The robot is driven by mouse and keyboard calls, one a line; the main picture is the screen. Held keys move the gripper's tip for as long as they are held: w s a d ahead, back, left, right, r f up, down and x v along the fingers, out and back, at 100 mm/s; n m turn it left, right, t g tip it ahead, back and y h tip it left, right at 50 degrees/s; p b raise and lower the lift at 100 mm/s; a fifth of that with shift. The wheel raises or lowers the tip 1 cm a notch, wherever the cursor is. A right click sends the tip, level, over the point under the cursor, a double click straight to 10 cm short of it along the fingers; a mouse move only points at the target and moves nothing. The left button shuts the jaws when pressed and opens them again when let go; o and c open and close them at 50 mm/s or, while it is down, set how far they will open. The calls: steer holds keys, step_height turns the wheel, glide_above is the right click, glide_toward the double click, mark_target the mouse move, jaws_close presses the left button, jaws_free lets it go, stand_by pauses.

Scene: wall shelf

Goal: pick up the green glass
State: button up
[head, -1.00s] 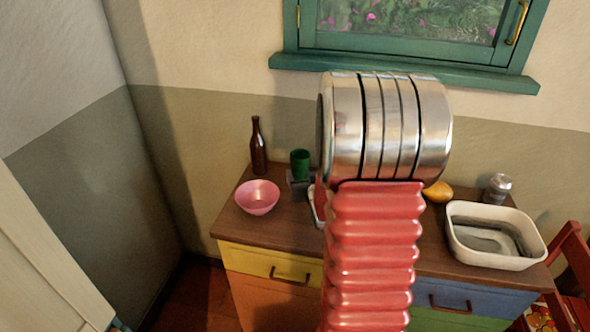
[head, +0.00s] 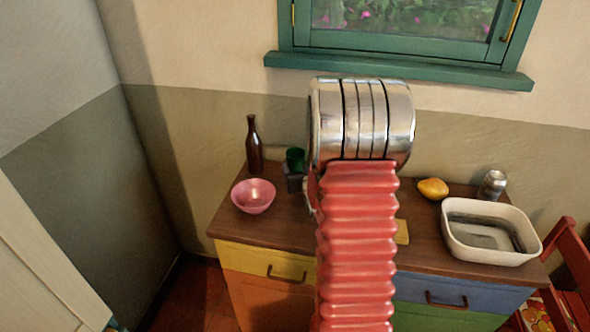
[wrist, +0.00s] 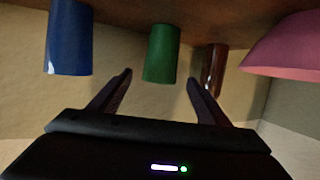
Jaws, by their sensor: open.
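The green glass (head: 296,158) stands on the dresser top in the head view, partly hidden by a dark part of my gripper (head: 293,181). In the wrist view, which appears upside down, the green glass (wrist: 162,53) hangs from the top edge, near the middle. My gripper (wrist: 158,84) is open there, with one finger on each side of the glass's line. The glass is beyond the fingertips and nothing is held between them.
In the wrist view a blue glass (wrist: 70,40) is left of the green one; a brown bottle (wrist: 214,70) and pink bowl (wrist: 288,48) are right.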

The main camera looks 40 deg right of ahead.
mark_target(295, 156)
steer(key=shift+x, duration=1.6)
steer(key=shift+x, duration=2.6)
steer(key=shift+c, duration=0.6)
steer(key=c, duration=1)
